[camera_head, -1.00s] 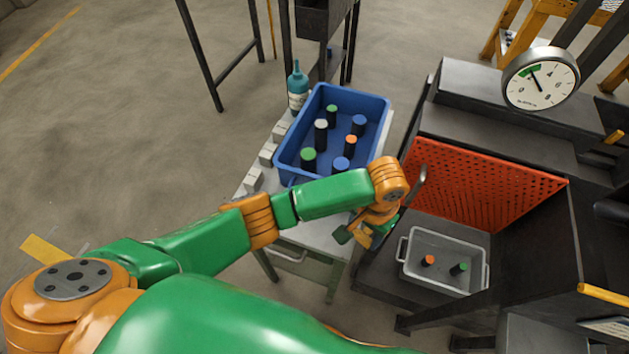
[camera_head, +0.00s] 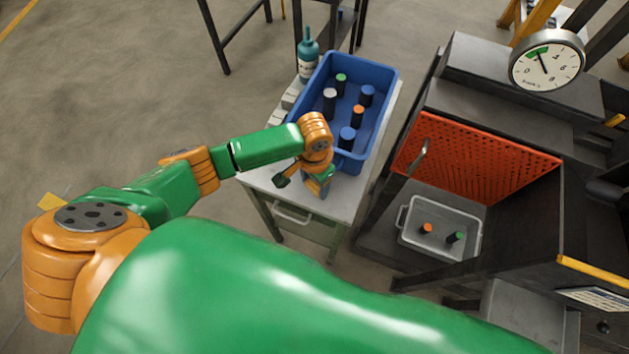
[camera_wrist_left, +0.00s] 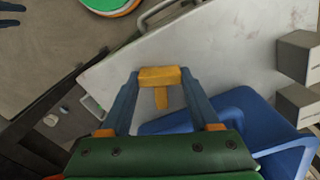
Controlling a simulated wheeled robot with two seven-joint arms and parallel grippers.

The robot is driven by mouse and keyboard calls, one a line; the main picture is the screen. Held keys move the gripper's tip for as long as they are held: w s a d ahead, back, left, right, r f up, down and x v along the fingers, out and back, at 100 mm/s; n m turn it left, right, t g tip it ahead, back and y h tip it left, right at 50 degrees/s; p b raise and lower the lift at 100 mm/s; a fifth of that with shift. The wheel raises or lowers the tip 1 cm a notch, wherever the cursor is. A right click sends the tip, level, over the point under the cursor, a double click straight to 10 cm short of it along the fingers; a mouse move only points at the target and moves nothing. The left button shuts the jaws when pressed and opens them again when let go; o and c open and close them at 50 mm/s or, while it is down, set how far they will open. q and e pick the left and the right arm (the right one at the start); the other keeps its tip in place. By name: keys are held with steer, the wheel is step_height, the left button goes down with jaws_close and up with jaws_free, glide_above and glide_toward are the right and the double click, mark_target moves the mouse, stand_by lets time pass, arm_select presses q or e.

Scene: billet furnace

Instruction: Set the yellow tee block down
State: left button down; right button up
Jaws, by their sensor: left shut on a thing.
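The yellow tee block (camera_wrist_left: 162,77) shows in the left wrist view, its crossbar between the two blue-grey fingers and its stem pointing down the picture. My left gripper (camera_wrist_left: 159,80) is shut on it. Behind the block is the white tabletop (camera_wrist_left: 225,55); I cannot tell whether the block touches it. In the head view my left gripper (camera_head: 319,188) is over the front part of the white table (camera_head: 347,196), just in front of the blue bin (camera_head: 388,97). The block cannot be made out there. My right gripper is not in view.
The blue bin holds several dark cylinders with coloured tops. A teal bottle (camera_head: 308,58) and pale grey blocks (camera_wrist_left: 298,55) stand on the table's left side. At right are a clear tray (camera_head: 408,237) with two cylinders, an orange perforated panel (camera_head: 480,170) and a dial gauge (camera_head: 547,60).

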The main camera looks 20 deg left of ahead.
mark_target(314, 186)
arm_select(q)
steer(key=shift+c, duration=0.6)
jaws_free()
step_height(314, 186, up, 12)
steer(key=p, duration=0.1)
steer(key=shift+s, duration=0.1)
